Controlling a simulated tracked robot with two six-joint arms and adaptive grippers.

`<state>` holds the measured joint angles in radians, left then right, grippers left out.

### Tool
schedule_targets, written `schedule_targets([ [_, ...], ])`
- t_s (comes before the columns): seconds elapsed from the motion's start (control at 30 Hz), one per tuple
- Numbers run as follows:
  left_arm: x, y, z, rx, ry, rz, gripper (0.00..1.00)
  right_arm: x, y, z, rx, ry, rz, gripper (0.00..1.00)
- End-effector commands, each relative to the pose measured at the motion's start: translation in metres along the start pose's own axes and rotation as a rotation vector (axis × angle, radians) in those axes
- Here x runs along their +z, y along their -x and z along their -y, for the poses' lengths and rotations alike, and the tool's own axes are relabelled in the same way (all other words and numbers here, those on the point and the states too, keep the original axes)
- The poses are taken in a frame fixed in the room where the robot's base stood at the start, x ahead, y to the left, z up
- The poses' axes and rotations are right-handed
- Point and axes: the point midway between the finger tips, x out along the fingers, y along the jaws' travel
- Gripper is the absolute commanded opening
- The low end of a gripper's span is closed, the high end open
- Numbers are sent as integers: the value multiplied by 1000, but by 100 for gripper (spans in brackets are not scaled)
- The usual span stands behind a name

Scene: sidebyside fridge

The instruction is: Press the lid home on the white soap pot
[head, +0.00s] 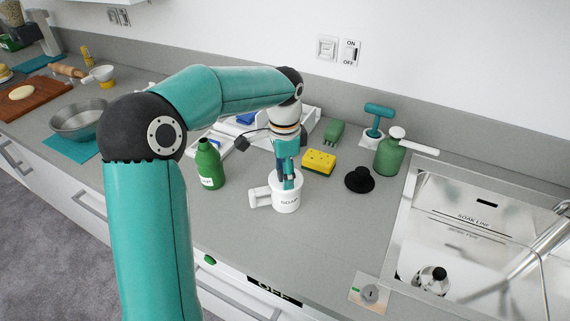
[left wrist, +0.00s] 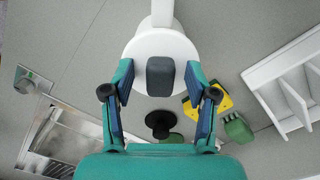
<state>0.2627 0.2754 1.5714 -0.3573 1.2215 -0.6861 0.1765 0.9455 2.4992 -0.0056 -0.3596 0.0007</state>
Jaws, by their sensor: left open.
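The white soap pot (head: 286,200) stands upright on the grey counter, its handle (head: 260,197) to the left and "SOAP" on its front. In the left wrist view, the pot (left wrist: 133,48) lies below the gripper, with a round white lid (left wrist: 143,64) on its top. The lid has a dark grey block knob (left wrist: 160,76). My left gripper (head: 290,183) points down over the pot. Its open fingers (left wrist: 160,88) are on either side of the knob, with gaps to it. I cannot tell whether the lid sits flush. My right gripper is not in view.
A green bottle (head: 208,167) stands left of the pot. A yellow sponge (head: 319,162), a black knobbed piece (head: 360,180) and a green pump bottle (head: 390,157) stand behind and right. The sink (head: 470,235) is at the right. The counter before the pot is clear.

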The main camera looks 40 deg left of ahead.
Motion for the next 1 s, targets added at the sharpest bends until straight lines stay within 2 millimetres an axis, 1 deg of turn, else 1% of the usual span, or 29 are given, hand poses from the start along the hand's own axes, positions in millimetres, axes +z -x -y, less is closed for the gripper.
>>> schedule_targets([
  [0.17,-1,16,1,-4,0,-4,57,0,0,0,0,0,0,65],
  [0.27,-1,32,0,-4,-1,-4,57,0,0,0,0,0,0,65],
  [0.5,-2,81,1,-4,0,-4,57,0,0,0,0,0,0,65],
  [0.6,-2,98,1,-3,0,-3,57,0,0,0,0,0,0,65],
  [0.7,-1,109,1,-2,-1,-2,57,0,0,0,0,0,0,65],
  [0.8,-1,116,0,-1,0,-1,57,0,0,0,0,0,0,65],
  [1.0,0,118,0,0,0,0,57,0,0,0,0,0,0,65],
])
